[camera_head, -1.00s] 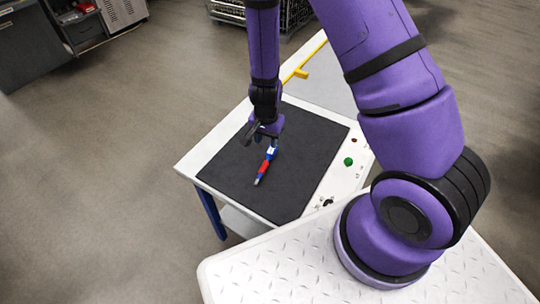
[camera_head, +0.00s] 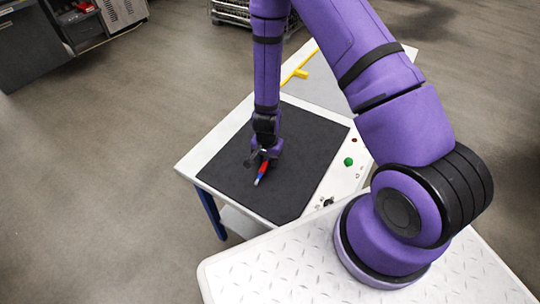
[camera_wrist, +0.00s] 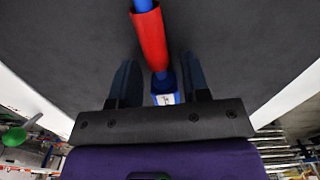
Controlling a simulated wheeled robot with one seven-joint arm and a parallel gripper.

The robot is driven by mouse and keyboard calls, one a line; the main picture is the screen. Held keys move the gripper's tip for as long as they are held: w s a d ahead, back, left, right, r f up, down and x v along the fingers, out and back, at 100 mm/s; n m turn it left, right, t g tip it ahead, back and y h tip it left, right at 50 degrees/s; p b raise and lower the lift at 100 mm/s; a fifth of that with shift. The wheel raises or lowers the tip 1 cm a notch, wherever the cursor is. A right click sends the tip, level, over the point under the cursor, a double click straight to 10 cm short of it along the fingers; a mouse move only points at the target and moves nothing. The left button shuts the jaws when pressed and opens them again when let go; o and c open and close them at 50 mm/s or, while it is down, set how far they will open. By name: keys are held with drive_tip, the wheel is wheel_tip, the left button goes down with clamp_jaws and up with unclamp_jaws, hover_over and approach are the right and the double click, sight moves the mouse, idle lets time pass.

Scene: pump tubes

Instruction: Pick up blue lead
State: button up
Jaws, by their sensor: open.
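The blue lead, a slim blue piece with a red sleeve (camera_head: 262,169), lies on the black mat (camera_head: 310,140) of the white table. In the wrist view its red part (camera_wrist: 150,38) runs down the middle, with blue at the top and a blue end with a white label (camera_wrist: 165,92) lower down. My gripper (camera_head: 259,158) is low over the mat at the lead's far end. Its two dark fingers (camera_wrist: 158,82) are open, one on each side of the lead's blue end. Whether they touch it I cannot tell. My gripper hides the labelled end in the head view.
A green knob (camera_head: 348,161) and small fittings sit on the table's white right edge. A yellow bar (camera_head: 295,76) lies behind the mat. The mat around the lead is clear.

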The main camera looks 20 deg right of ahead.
drive_tip(key=shift+f, duration=0.25)
drive_tip(key=shift+c, duration=0.2)
drive_tip(key=c, duration=0.7)
drive_tip(key=shift+r, duration=0.2)
